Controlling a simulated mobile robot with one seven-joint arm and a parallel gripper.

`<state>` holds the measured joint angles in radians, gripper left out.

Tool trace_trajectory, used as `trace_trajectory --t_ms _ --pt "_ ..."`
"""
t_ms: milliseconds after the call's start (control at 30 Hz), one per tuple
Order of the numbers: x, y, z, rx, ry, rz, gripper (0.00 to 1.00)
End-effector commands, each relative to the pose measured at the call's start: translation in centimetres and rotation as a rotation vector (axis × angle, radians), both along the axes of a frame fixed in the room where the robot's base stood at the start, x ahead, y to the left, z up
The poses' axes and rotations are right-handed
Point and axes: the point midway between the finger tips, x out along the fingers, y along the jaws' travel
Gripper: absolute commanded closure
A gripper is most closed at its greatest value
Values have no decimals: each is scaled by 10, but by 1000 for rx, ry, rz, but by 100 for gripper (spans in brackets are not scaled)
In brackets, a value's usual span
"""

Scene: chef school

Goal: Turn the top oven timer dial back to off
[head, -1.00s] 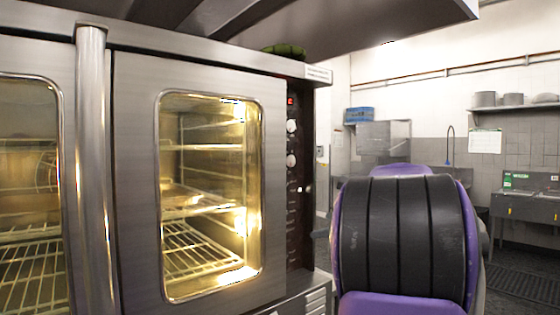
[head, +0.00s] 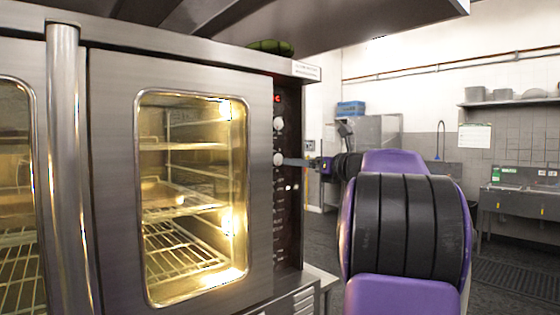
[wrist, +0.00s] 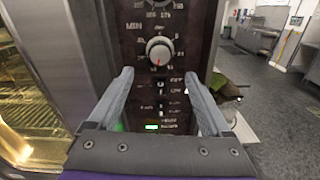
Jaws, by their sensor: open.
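The timer dial (wrist: 160,50) is a round silver-white knob on the oven's dark control panel, with "MIN" and numbers printed around it. A red mark shows at its lower edge. It also shows in the head view as the lower of two knobs (head: 278,160). My gripper (wrist: 158,80) is open, its two grey fingers pointing at the panel with the dial between and just beyond their tips in the picture.
Another knob (head: 279,123) sits above, below a small red light. Small switches (wrist: 160,96) line the panel below the dial. The lit oven's closed glass door (head: 195,200) is to the left. A green object (head: 270,46) lies on the oven top.

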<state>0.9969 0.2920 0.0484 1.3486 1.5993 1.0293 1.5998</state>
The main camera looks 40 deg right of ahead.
Motion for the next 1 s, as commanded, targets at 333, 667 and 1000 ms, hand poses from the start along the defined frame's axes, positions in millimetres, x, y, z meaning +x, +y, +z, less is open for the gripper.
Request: trace_trajectory --t_ms 333,667,1000 --pt "69 6 0 0 1 2 17" --pt "88 7 0 0 0 0 17" --pt "88 7 0 -1 0 0 44"
